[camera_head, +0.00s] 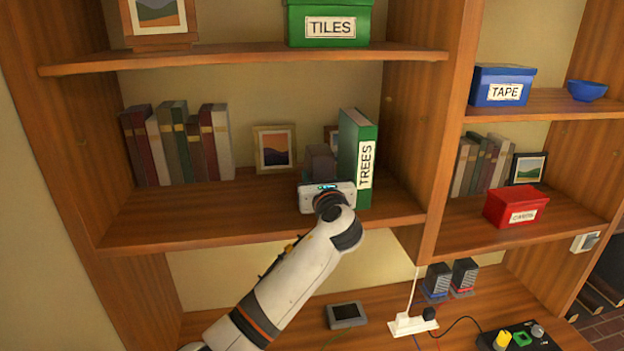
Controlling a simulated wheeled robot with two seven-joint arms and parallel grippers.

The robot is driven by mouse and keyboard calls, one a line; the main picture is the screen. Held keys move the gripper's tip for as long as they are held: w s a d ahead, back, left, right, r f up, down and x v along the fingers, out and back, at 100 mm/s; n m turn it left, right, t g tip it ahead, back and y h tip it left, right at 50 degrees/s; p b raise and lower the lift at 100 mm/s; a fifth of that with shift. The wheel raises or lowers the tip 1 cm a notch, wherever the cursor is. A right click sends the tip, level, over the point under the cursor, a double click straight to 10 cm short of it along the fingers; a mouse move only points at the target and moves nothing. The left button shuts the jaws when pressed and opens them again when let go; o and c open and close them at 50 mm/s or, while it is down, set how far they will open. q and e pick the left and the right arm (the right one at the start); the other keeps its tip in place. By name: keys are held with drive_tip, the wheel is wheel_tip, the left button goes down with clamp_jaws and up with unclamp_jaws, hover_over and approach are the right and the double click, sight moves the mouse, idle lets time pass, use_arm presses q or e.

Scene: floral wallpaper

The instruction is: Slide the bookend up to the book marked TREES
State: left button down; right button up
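The green book marked TREES (364,160) stands upright on the middle shelf, toward its right end. A dark brown block (320,160), apparently the bookend, stands just left of it. Whether the two touch I cannot tell. My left gripper (324,188) is at the shelf's front edge, directly in front of the block and left of the book's lower spine. Its body hides its fingers and the lower part of the block, so neither its opening nor any grip shows. My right gripper is not in view.
A row of several books (180,145) stands at the left of the shelf (180,212). A framed picture (274,149) stands behind the clear middle stretch; another frame (331,137) is partly hidden behind the block. The upright panel (432,140) bounds the right.

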use_arm(q)
drive_tip(key=c, duration=0.7)
unclamp_jaws()
drive_tip(key=v, duration=1.1)
drive_tip(key=shift+r, duration=0.1)
clamp_jaws()
